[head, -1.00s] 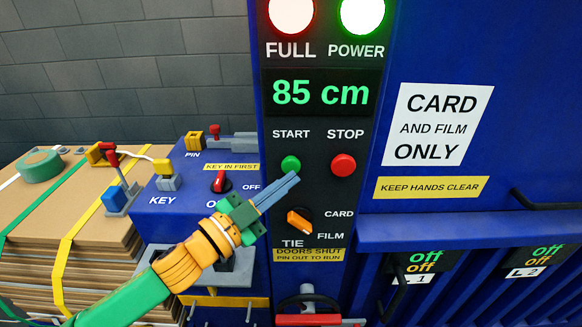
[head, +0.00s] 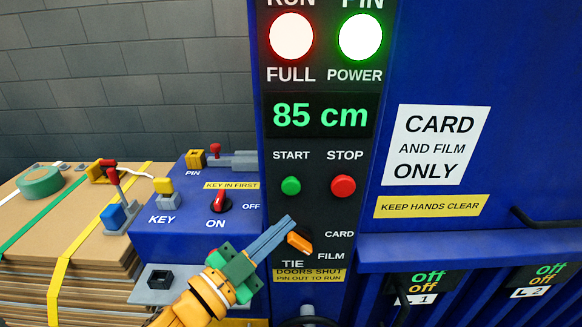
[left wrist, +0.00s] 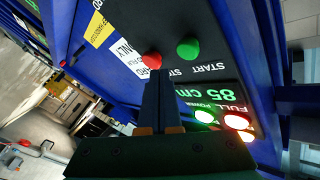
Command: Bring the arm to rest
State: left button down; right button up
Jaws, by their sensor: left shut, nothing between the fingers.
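My left gripper (head: 284,230) is shut and empty in front of the black control panel (head: 318,185), in the head view. Its fingertips are below the green START button (head: 290,186) and just left of the orange selector (head: 300,242); I cannot tell whether they touch the panel. In the left wrist view the closed fingers (left wrist: 161,84) point at the panel, with the green button (left wrist: 188,48) and the red STOP button (left wrist: 151,60) beyond the tips. The display (head: 319,115) reads 85 cm. My right gripper is out of view.
Left of the panel stands a blue key box (head: 190,222) with a red-marked switch (head: 221,201) and a yellow-topped key (head: 165,190). Strapped cardboard (head: 70,220) lies at far left, bearing a green tape roll (head: 40,182). A black handle (head: 545,220) juts out at right.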

pick_arm(q)
jog(key=s+a+f+n+g+y, duration=0.2)
jog(key=s+a+f+n+y, duration=0.2)
jog(key=f, duration=0.4)
jog(key=s+a+f+n+g+y, duration=0.2)
jog(key=s+a+f+n+y, duration=0.15)
jog(key=f, duration=0.35)
jog(key=s+a+f+n+g+y, duration=0.3)
jog(key=s+a+f+n+y, duration=0.15)
jog(key=f, duration=0.35)
jog(key=s+a+f+g, duration=0.3)
jog(key=s+f, duration=0.1)
jog(key=s, duration=0.3)
jog(key=s+f+g, duration=0.2)
jog(key=s+f, duration=0.1)
jog(key=f, duration=1.4)
jog(key=s+a+f+g, duration=0.1)
jog(key=s+a+f, duration=0.1)
jog(key=s+f, duration=0.8)
jog(key=shift+s+f, duration=0.4)
jog(key=shift+s, duration=0.85)
